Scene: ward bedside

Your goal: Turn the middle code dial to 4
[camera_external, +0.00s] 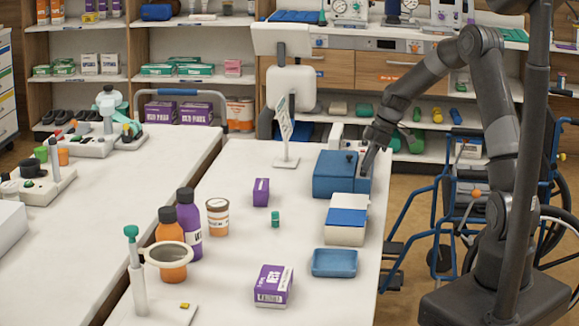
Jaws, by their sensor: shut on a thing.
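A blue box (333,173) stands on the right part of the white table. A small dark knob-like part shows on its top near the right end. My gripper (366,170) reaches down at the right end of this box, with its fingers shut and touching it. They are shut on a small part there, taken to be a code dial. The fingers and the box hide the dials, so I cannot read any number or tell which dial is held.
A wheelchair (470,190) stands right of the table.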

